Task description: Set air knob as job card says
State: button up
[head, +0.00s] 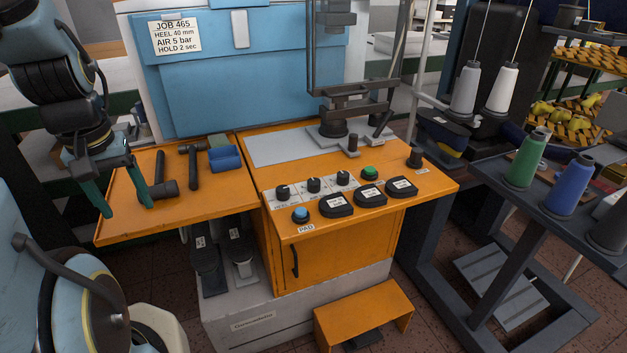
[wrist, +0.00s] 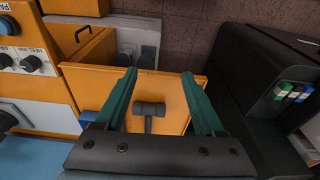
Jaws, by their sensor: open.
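The job card (head: 175,36) on the blue panel reads JOB 465, HEEL 40 mm, AIR 5 bar, HOLD 2 sec. Three black knobs stand in a row on white scale plates at the machine's front: a left knob (head: 282,192), a middle knob (head: 313,185) and a right knob (head: 343,178). Their labels and settings are too small to read in the head view. In the wrist view a knob (wrist: 32,63) beside a HEEL label shows at the left. My gripper (head: 128,207) is open and empty at the orange side shelf's left end, well left of the knobs; its green fingers also show in the wrist view (wrist: 158,78).
Hammers (head: 160,188) and a blue object (head: 225,158) lie on the side shelf (head: 215,205). Around the knobs are a blue button (head: 300,215), a green button (head: 370,173) and several black pads (head: 337,206). The press column (head: 333,128) stands behind. Thread cones (head: 527,160) stand at right.

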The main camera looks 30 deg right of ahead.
jog(key=w+d+b, duration=0.2)
jog(key=w+d, duration=0.4)
jog(key=d, duration=0.3)
jog(key=g+b, duration=0.2)
jog(key=b, duration=0.1)
send_over(313, 181)
notch_tip(313, 181, down, 11)
jog(key=shift+d+f+p, duration=0.1)
jog(key=shift+p, duration=1)
grip_shut()
